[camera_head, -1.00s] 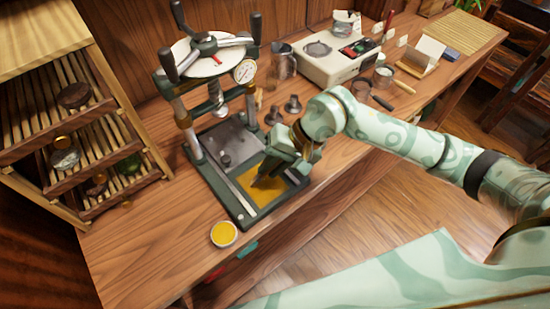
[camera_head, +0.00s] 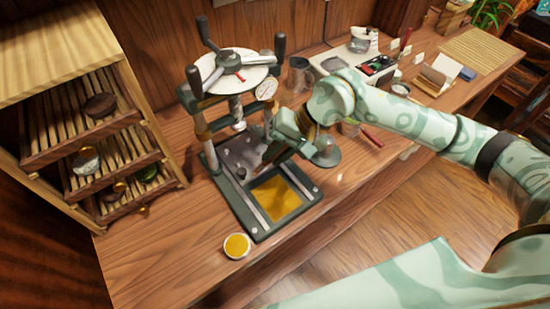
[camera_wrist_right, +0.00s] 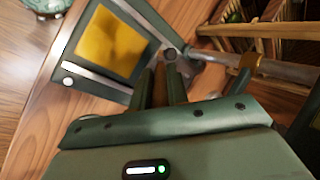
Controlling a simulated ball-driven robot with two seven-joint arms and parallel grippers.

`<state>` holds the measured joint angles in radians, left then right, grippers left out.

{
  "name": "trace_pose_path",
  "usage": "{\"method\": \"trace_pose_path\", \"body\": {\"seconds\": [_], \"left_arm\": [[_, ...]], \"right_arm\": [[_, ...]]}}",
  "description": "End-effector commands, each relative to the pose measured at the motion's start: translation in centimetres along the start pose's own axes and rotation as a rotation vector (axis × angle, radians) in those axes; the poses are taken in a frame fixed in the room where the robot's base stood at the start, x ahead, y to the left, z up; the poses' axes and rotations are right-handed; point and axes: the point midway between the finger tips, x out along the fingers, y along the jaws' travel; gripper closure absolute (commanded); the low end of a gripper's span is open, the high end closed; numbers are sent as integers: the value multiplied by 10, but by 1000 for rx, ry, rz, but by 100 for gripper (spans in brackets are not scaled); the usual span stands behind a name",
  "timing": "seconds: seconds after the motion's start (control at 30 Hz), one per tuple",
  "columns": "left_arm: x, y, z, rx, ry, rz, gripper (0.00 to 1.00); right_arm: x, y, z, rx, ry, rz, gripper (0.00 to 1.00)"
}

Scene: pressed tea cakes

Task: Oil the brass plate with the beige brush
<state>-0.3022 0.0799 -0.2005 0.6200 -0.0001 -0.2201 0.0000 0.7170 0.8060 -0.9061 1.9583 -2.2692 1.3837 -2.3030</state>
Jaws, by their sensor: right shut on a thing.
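The brass plate (camera_head: 279,197) lies flat in the dark frame of the press, on the table. It also shows in the wrist view (camera_wrist_right: 110,45). My right gripper (camera_head: 264,163) is beyond the plate's back left side, above the grey part of the frame. In the wrist view its two fingers (camera_wrist_right: 162,88) are close together, with a narrow brown strip between them. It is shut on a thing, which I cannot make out. No beige brush shows clearly in either view. A small dish of yellow oil (camera_head: 237,245) stands near the table's front edge. My left gripper is out of view.
The press (camera_head: 233,85) stands behind the plate, with posts, handles and a gauge close to my right gripper. A slatted wooden shelf (camera_head: 95,120) stands at left. A scale (camera_head: 350,62) and small tools are further back. Bare table lies front left.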

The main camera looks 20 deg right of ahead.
Motion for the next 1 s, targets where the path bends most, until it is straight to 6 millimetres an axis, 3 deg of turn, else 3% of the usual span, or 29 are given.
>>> {"method": "trace_pose_path", "body": {"seconds": [0.3,1.0], "left_arm": [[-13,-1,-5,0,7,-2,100],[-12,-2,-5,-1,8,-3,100]], "right_arm": [[-22,-11,-1,11,8,-1,100],[-22,-11,-2,11,8,-1,100]]}}
